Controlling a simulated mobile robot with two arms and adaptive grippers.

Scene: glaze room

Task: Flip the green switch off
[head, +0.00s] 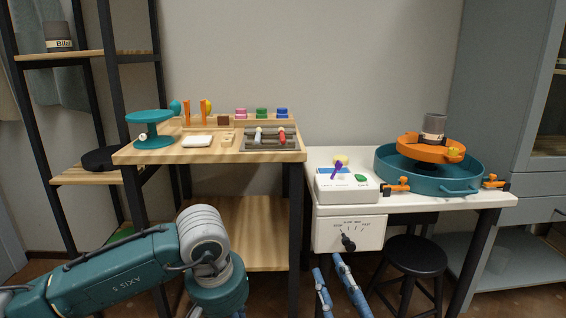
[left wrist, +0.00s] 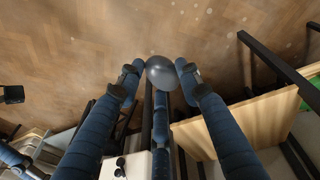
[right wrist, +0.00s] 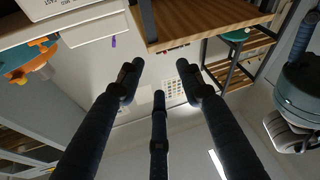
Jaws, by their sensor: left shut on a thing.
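The green switch (head: 361,177) is a small green piece at the right front of the white control box (head: 348,196), on the white table in the head view. Which way it is set is too small to tell. A purple lever (head: 337,168) and a yellow knob (head: 341,158) are also on the box. My right gripper (head: 334,264) is below and in front of the box, apart from the switch; in the right wrist view its fingers (right wrist: 157,82) are spread and empty. My left gripper (left wrist: 159,82) is shut on a dark grey ball (left wrist: 160,70).
A black dial knob (head: 348,243) sticks out of the table's front panel, just above my right gripper. A teal tray (head: 460,184) with orange clamps stands right of the box. The wooden bench (head: 215,152) is at left. A black stool (head: 413,254) stands below.

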